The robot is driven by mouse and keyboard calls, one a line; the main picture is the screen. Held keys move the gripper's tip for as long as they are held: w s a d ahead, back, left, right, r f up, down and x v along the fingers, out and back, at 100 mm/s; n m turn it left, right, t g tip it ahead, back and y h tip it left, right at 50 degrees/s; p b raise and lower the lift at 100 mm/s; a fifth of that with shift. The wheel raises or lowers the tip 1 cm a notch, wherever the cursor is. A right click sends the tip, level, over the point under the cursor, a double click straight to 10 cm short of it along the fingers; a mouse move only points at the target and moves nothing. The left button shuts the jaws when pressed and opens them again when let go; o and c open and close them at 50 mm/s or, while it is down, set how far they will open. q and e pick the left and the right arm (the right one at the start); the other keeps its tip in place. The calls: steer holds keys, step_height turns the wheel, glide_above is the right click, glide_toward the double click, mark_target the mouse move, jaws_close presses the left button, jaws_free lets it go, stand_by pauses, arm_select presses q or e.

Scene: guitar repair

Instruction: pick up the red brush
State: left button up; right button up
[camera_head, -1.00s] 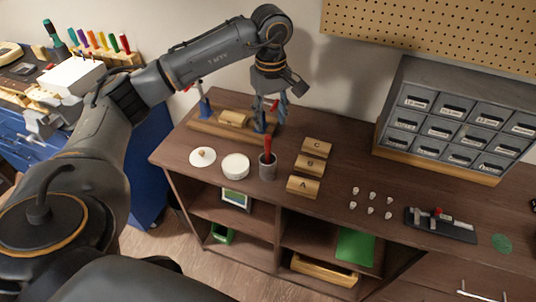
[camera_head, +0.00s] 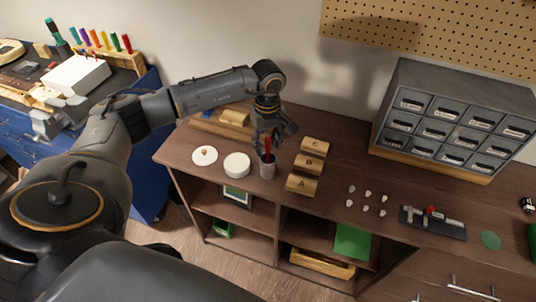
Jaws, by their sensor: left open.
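The red brush (camera_head: 268,143) stands upright in a small grey cup (camera_head: 267,171) on the brown workbench. Only its red handle shows above the cup; its lower end is hidden inside. My left gripper (camera_head: 267,150) points down from above, right at the brush handle. Its fingers are open and lie around or just behind the handle; I cannot tell whether they touch it. My right gripper is not in view.
A white round container (camera_head: 237,165) and a white dish (camera_head: 204,156) stand left of the cup. Wooden blocks A (camera_head: 301,184), B (camera_head: 308,163) and C (camera_head: 314,146) stand close on its right. A drawer cabinet (camera_head: 450,115) stands at the back right.

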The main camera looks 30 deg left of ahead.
arm_select(q)
jaws_close()
